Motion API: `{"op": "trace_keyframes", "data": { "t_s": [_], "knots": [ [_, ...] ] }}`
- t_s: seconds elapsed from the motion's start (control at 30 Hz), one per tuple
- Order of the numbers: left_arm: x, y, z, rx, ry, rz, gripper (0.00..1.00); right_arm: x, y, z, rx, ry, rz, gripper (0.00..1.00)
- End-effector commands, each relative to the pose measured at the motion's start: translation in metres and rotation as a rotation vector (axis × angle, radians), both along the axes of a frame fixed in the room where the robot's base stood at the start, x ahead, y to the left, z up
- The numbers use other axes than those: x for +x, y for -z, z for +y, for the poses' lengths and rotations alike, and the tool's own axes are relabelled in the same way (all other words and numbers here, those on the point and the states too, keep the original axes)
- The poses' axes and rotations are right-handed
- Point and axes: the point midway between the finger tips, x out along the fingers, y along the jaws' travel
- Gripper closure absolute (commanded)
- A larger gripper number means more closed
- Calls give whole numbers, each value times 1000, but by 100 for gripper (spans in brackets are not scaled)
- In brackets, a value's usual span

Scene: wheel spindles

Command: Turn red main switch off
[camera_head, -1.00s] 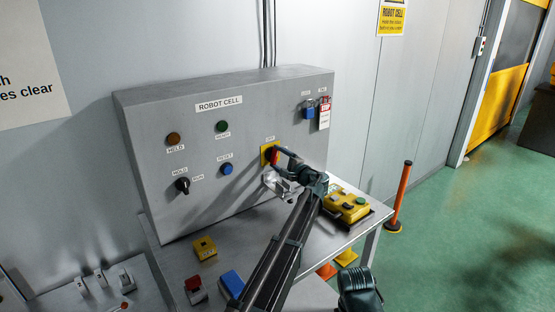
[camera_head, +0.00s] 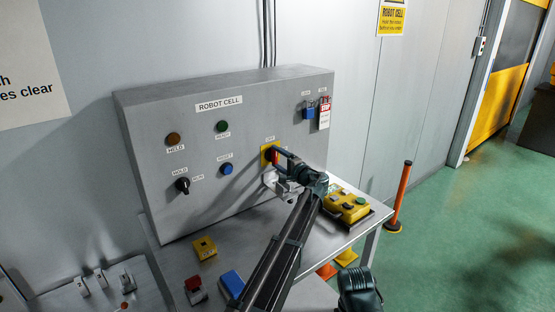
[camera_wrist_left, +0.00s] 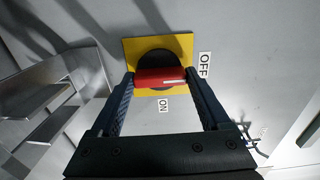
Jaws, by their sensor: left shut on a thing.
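The red main switch (camera_head: 274,156) is a red handle on a black round base over a yellow plate, on the front of the grey panel. In the left wrist view the red handle (camera_wrist_left: 160,78) lies across between my fingers, and its white mark points toward the OFF label (camera_wrist_left: 204,64). The ON label (camera_wrist_left: 163,105) is on another side of the plate. My left gripper (camera_head: 281,156) is shut on the red handle; it also shows in the left wrist view (camera_wrist_left: 161,79), with one finger at each end of the handle. My right gripper's jaws do not show.
The panel (camera_head: 205,125) also has orange, green and blue buttons and a black selector (camera_head: 182,185). A blue padlock (camera_head: 308,110) and red-white tag (camera_head: 324,114) hang right of the switch. A yellow pendant (camera_head: 345,206) and small boxes lie on the table (camera_head: 183,262) below.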

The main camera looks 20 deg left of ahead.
Motion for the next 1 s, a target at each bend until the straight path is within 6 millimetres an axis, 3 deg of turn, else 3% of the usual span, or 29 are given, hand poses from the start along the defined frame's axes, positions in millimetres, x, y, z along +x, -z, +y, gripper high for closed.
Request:
{"op": "trace_keyframes", "data": {
  "t_s": [0.07, 0.1, 0.2, 0.57, 1.0],
  "knots": [
    [-1, 1, 0, -7, -2, -2, 76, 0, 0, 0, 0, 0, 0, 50],
    [-1, 1, 0, -7, -2, -2, 18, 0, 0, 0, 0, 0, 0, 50],
    [-1, 1, 0, -6, -1, -1, 0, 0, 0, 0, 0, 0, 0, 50],
    [-6, 1, -7, -3, 0, 0, 0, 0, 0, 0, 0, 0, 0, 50],
    [-62, 1, -77, -3, 1, 0, 0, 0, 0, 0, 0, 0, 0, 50]
  ]
}}
